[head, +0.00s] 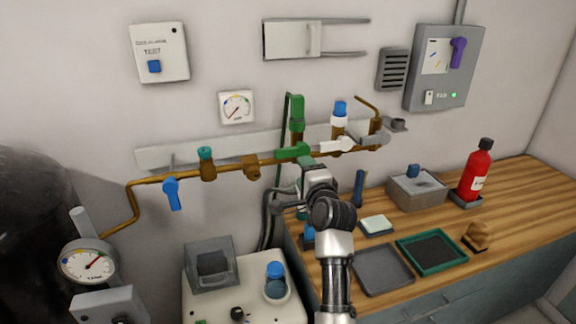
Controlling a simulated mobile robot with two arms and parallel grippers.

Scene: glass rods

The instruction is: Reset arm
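One of my arms, which I take to be the right one, rises from the bottom edge just right of centre in the head view. Its white and black wrist ends at my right gripper (305,172), in front of the brass pipe (228,172) and just below the green valve handle (293,151). The wrist hides the fingertips, so I cannot tell whether they are open or touch anything. My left gripper is not in view. No glass rods can be made out.
A wooden counter (520,200) holds a grey tray (382,270), a green-rimmed tray (432,252), a grey box (416,190) and a red bottle (477,172). A white unit (215,302) with a blue-capped jar (275,283) stands left of the arm. A blue valve handle (172,193) hangs from the pipe.

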